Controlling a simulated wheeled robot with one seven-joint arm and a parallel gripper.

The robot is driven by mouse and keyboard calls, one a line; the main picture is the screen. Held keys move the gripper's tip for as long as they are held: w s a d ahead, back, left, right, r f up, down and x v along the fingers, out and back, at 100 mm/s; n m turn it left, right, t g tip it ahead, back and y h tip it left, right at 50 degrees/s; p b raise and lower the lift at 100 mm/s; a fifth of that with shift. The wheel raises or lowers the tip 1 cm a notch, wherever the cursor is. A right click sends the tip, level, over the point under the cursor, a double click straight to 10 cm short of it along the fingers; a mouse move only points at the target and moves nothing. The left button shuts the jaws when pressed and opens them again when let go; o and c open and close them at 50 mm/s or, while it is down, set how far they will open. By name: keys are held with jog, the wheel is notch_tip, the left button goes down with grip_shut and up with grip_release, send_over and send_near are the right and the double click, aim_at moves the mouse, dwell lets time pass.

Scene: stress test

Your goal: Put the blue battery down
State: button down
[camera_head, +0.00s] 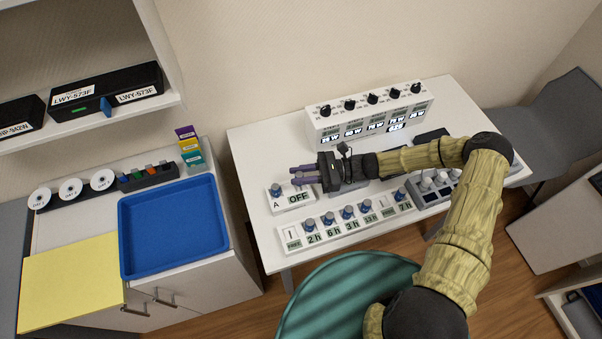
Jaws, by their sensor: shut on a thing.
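My gripper (294,175), with purple fingers, is shut just above and behind the white box (300,201) marked "A" and "OFF". What it holds is small and mostly hidden; a bit of blue shows just below the fingertips, which fits the blue battery. A blue upright piece (277,190) stands on the left of that box. In front, a long white strip (291,237) marked "1" has labelled places with several blue upright pieces, one of them (310,225) above "2 h". I cannot tell whether the held thing touches the box.
A white panel with dials (370,114) stands at the back of the white table (248,147). A grey holder with white pieces (432,192) is right of the strip. A blue tray (126,230) lies on the left cabinet. A teal chair (340,290) stands in front.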

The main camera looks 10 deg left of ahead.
jog(key=shift+f, duration=0.35)
jog(key=shift+w+f+b, duration=0.1)
jog(key=shift+f+b, duration=0.15)
jog(key=shift+b, duration=0.15)
jog(key=c, duration=1.3)
grip_release()
jog(key=shift+s, duration=0.2)
jog(key=shift+o, duration=0.2)
jog(key=shift+r, duration=0.15)
jog(key=shift+w+r+p, duration=0.1)
jog(key=shift+r+p, duration=0.5)
jog(key=b+v, duration=0.3)
jog(key=v, duration=0.7)
jog(key=shift+w+d+f, duration=0.15)
jog(key=shift+w+d, duration=0.05)
jog(key=shift+d, duration=0.15)
jog(key=shift+w+d+b, duration=0.2)
jog(key=shift+d+b, duration=0.1)
jog(key=shift+d, duration=0.3)
